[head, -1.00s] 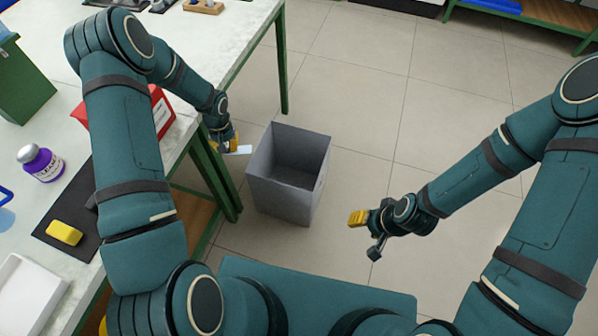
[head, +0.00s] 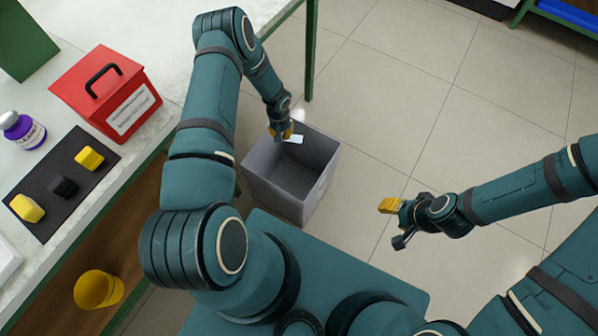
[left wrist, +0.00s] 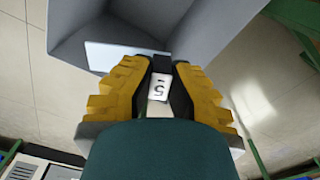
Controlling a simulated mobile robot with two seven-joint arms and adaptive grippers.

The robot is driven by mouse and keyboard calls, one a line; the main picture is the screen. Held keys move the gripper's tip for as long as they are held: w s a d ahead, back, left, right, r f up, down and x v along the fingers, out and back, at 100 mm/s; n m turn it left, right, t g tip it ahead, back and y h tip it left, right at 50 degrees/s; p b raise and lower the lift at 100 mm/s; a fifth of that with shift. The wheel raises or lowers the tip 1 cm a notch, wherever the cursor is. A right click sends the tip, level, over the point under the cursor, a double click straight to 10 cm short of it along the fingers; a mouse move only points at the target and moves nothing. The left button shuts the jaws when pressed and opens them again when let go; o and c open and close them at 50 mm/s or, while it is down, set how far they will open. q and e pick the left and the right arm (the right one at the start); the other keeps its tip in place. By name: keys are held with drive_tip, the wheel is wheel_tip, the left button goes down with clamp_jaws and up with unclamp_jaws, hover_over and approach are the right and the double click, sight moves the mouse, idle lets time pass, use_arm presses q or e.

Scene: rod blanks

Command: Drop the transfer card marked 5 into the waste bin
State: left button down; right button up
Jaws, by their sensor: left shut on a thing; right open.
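My left gripper (head: 286,131) is shut on a small white card (head: 294,139). In the left wrist view the card (left wrist: 158,88) shows the mark 5 between the yellow fingers (left wrist: 160,75). The grey waste bin (head: 270,188) stands open on the floor; its wall also shows in the left wrist view (left wrist: 215,25). In the head view the left gripper and card are over the far part of the bin's opening. My right gripper (head: 391,222) is open and empty, above the floor to the right of the bin.
The bench on the left carries a red box with a handle (head: 105,90), a purple-labelled bottle (head: 22,130) and a dark mat (head: 45,217) with yellow and black blocks. A yellow container (head: 98,289) sits under the bench. Floor right of the bin is clear.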

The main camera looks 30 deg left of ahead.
use_arm(q)
drive_tip(key=shift+w+d+f, duration=0.15)
drive_tip(key=shift+f, duration=0.2)
drive_tip(key=shift+f+b, duration=0.75)
drive_tip(key=shift+f, duration=0.2)
wheel_tip(320, 180, down, 4)
drive_tip(key=shift+r+b, duration=0.1)
drive_tip(key=shift+b, duration=1.05)
drive_tip(key=c, duration=1)
unclamp_jaws()
drive_tip(key=shift+r, duration=0.1)
wheel_tip(320, 180, up, 12)
drive_tip(key=shift+f, duration=0.1)
